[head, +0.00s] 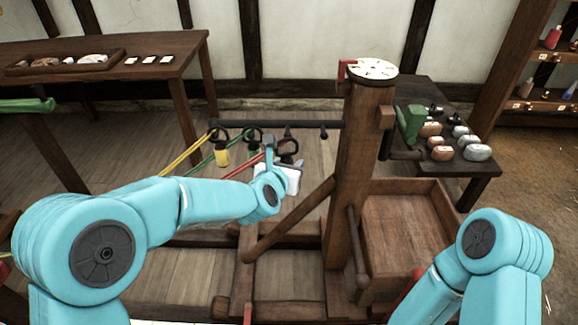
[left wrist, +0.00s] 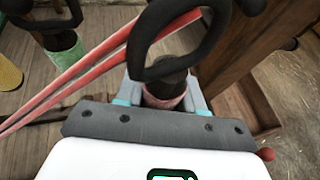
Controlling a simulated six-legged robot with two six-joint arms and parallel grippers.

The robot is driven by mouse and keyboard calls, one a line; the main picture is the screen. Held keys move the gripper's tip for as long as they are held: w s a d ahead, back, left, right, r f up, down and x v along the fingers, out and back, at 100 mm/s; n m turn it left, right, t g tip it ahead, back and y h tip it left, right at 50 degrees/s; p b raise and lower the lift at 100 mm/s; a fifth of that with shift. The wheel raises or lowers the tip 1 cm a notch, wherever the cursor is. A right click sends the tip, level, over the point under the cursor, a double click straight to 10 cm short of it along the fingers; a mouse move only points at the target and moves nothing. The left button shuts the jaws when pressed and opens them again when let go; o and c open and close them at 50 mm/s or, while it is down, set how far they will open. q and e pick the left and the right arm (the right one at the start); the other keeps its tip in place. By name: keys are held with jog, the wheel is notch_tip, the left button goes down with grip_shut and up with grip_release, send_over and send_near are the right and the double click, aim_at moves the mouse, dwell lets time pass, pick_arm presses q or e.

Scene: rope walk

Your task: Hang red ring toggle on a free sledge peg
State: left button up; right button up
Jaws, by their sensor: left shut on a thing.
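The red toggle (left wrist: 166,94) is in the jaws of my left gripper (left wrist: 160,100); its black ring (left wrist: 181,40) stands up above the jaws with red strands running off to the left. In the head view the ring (head: 288,147) is just below the dark sledge bar (head: 262,123), close to the third peg (head: 287,131). I cannot tell whether it is around that peg. The peg to the right (head: 323,133) is bare. The yellow toggle (head: 222,156) and the green toggle (head: 251,157) hang by rings at the bar's left pegs. My right gripper is out of view.
A wooden post (head: 352,170) with a white dial (head: 373,70) stands right of the pegs. A diagonal brace (head: 290,220) runs below. An open wooden box (head: 405,225) is right of the post. Yellow and green strands (head: 188,153) stretch left from the bar.

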pick_arm(q)
jog(key=shift+w+p, duration=0.35)
jog(key=shift+w, duration=0.3)
jog(key=shift+w+f, duration=0.25)
jog(key=shift+w, duration=0.65)
jog(key=shift+w+f, duration=0.25)
jog(key=shift+w, duration=0.65)
jog(key=shift+w+f, duration=0.25)
jog(key=shift+w, duration=0.65)
jog(key=o, duration=1.1)
jog(key=shift+o, duration=0.2)
